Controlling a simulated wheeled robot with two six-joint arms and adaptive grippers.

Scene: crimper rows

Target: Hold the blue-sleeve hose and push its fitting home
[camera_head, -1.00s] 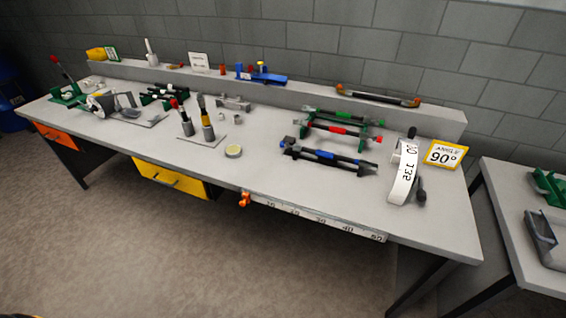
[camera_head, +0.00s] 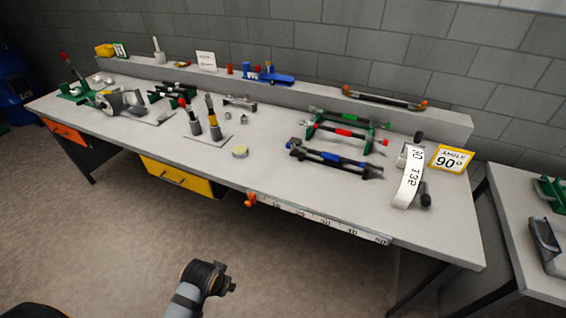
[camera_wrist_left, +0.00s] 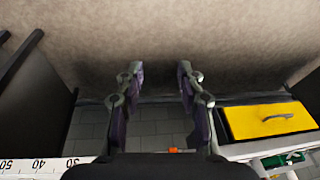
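The blue-sleeve hose (camera_head: 330,157) is dark with a blue band at its middle. It lies nearest the bench front, ahead of a red-sleeve hose (camera_head: 343,132) and a green-sleeve hose (camera_head: 338,116). In the left wrist view my left gripper (camera_wrist_left: 160,72) is open and empty, fingers apart, with the floor beyond. It is away from the hose. My right gripper is not in view.
The bench (camera_head: 290,190) has a ruler strip (camera_head: 320,222) with an orange clip (camera_head: 251,199) along its front edge. A yellow drawer (camera_head: 176,178) is below. A white curled strip (camera_head: 409,180) and a 90° sign (camera_head: 448,159) stand right of the hoses. Clear benchtop lies before them.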

